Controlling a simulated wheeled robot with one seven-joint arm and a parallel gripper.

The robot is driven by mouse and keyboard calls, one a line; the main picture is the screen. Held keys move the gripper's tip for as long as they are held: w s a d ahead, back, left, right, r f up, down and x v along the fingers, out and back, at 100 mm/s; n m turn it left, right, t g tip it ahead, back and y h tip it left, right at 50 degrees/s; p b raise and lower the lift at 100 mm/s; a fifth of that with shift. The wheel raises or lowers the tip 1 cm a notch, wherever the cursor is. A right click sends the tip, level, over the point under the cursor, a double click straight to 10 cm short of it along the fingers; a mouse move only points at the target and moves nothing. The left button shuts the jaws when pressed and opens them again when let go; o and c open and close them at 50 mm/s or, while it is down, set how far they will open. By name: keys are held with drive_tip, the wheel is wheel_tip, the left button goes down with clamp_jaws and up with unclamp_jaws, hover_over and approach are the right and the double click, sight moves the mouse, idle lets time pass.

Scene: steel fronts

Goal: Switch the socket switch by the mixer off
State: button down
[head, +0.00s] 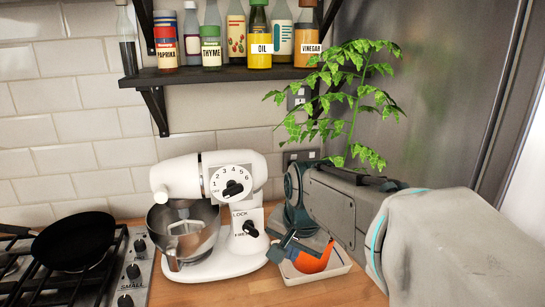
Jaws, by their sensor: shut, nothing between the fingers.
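The white stand mixer (215,215) stands on the wooden counter, with a steel bowl and a numbered dial. A dark socket plate (299,156) is on the tiled wall just right of the mixer's head. My arm covers its lower part, and I cannot make out its switch position. A second dark plate (298,97) is higher on the wall, partly behind leaves. My gripper (279,251) appears low to the right of the mixer's base, below the socket plate, in front of a tray. It is shut and empty, and seems apart from the socket plate.
A pale tray (336,272) with an orange item (314,262) is under my arm. A leafy plant (350,100) rises behind my arm. A shelf (215,76) with bottles and jars is above. The hob with a black pan (72,240) is at left.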

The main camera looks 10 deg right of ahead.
sight(294, 157)
drive_tip(key=w+d+r+m+t, duration=0.1)
drive_tip(key=w+d+r+m, duration=0.1)
drive_tip(key=w+d+m, duration=0.3)
drive_tip(key=w+d+r+m+t, duration=0.1)
drive_tip(key=w+d+m, duration=0.4)
drive_tip(key=w+m, duration=0.8)
drive_tip(key=w+d+r+m+t, duration=0.1)
drive_tip(key=w+d+r+m, duration=0.2)
drive_tip(key=w+m, duration=0.6)
drive_tip(key=shift+w+d+r+m+t, duration=0.35)
drive_tip(key=shift+w+d, duration=0.95)
drive_tip(key=shift+w, duration=2.1)
drive_tip(key=shift+w+f+p, duration=0.8)
drive_tip(key=shift+w+f, duration=0.2)
drive_tip(key=shift+w, duration=0.65)
drive_tip(key=shift+w+f+p, duration=0.8)
drive_tip(key=shift+w+f, duration=0.25)
drive_tip(key=shift+w, duration=0.55)
drive_tip(key=shift+w+f+p, duration=0.8)
drive_tip(key=shift+w+f, duration=0.2)
drive_tip(key=shift+w, duration=0.65)
